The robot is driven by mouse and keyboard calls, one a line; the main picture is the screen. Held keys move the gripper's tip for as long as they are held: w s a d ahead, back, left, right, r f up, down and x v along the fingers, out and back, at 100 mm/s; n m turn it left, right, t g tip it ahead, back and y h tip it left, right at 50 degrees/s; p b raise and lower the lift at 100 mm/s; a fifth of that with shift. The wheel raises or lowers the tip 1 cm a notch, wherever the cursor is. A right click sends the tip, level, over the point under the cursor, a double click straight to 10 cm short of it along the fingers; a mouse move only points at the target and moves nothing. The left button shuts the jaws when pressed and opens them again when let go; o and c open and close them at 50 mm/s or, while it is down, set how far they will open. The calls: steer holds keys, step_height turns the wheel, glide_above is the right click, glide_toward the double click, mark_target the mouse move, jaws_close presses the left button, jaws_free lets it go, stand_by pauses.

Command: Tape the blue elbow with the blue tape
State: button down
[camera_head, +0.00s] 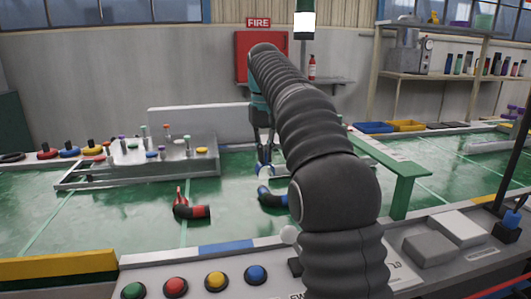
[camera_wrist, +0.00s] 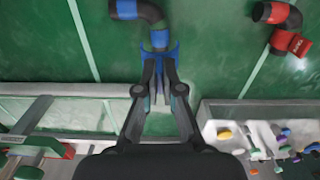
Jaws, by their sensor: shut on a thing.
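The blue elbow (camera_head: 272,199) lies on the green surface, a dark bend with blue ends; part of it is behind my arm in the head view. In the wrist view the elbow (camera_wrist: 150,13) is at the top, just beyond my fingertips. My gripper (camera_head: 265,158) points down above it, and its fingers (camera_wrist: 160,62) are closed on a blue piece, which looks like the blue tape (camera_wrist: 173,50). The piece is close to the elbow's near blue end; I cannot tell if they touch. The fingers hide much of it.
A red-ended elbow (camera_head: 191,212) with a red piece at its end lies to the left. A grey fixture (camera_head: 165,152) with coloured knobs stands behind it. A green bracket (camera_head: 405,185) stands to the right. A button console (camera_head: 215,282) runs along the front.

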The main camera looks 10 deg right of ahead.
mark_target(265, 164)
steer(key=shift+f, duration=0.2)
steer(key=shift+f+b, duration=1.1)
steer(key=shift+f, duration=0.65)
steer(key=shift+p, duration=0.35)
steer(key=shift+f+b, duration=1.15)
steer(key=shift+f, duration=0.9)
stand_by(1.0)
steer(key=c, duration=1.2)
jaws_free()
steer(key=shift+c, duration=0.2)
steer(key=shift+r, duration=0.1)
